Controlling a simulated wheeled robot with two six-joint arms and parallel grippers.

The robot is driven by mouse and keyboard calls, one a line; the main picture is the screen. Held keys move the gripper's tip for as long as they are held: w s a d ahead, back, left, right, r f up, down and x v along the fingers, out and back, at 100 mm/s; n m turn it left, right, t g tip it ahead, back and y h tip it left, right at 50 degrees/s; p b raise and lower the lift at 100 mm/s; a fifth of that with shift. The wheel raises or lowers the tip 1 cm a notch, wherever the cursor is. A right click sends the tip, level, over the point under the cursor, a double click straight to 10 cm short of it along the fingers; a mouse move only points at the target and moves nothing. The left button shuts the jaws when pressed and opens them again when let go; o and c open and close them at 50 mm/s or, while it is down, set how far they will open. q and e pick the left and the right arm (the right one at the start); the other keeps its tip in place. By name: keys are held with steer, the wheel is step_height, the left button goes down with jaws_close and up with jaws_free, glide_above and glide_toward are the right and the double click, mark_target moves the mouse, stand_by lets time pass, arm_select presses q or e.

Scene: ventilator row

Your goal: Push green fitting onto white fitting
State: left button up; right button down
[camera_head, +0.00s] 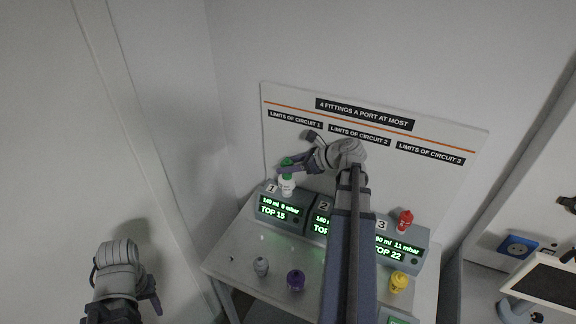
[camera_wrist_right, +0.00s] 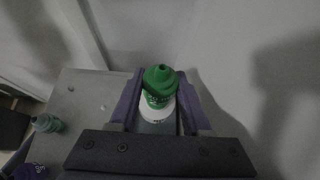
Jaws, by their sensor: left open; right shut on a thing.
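The white fitting (camera_head: 287,187) stands upright on port 1 at the left end of the ventilator row. The green fitting (camera_head: 286,162) is directly above it, in line with it. My right gripper (camera_head: 290,168) is shut on the green fitting. In the right wrist view the green fitting (camera_wrist_right: 160,82) sits between the two purple fingers, with the white fitting (camera_wrist_right: 156,112) right below it. The two look touching, but I cannot tell how far the green one is pressed on. My left gripper (camera_head: 128,282) is open and empty, at the lower left, away from the table.
A red fitting (camera_head: 405,221) stands on port 3. Loose grey (camera_head: 261,266), purple (camera_head: 296,280) and yellow (camera_head: 398,282) fittings stand along the front of the table (camera_head: 232,258). A sign panel (camera_head: 284,100) rises behind the row. My right arm hides part of unit 2.

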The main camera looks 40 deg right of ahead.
mark_target(291, 164)
steer(key=shift+c, duration=1.4)
jaws_free()
steer(key=p+v, duration=0.3)
steer(key=v, duration=0.3)
steer(key=shift+s+d+r+p, duration=0.1)
steer(key=shift+s+r+p, duration=0.1)
steer(key=shift+r+p, duration=0.15)
steer(key=shift+s+d+r, duration=0.15)
steer(key=shift+s+d, duration=0.1)
steer(key=shift+s, duration=0.25)
